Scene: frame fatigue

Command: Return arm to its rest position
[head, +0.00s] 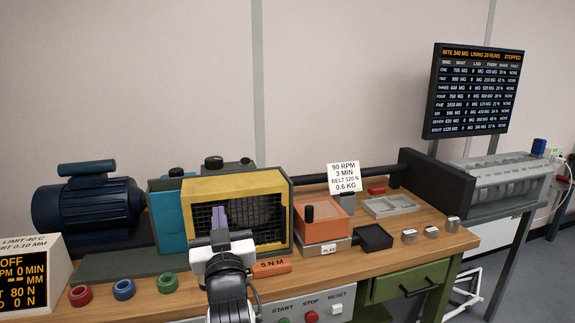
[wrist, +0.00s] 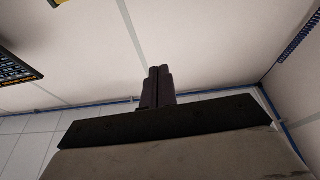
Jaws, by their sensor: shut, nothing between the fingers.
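My gripper (head: 219,217) stands upright in the head view, in front of the yellow-framed mesh guard (head: 270,187) of the machine on the bench. Its purple fingers are together with nothing between them. In the wrist view the closed dark fingers (wrist: 158,87) point up the picture towards a pale wall and ceiling, and no object is near them. The gripper covers part of the mesh guard and the bench front.
A display board (head: 473,90) stands at the right. The space above the bench is open.

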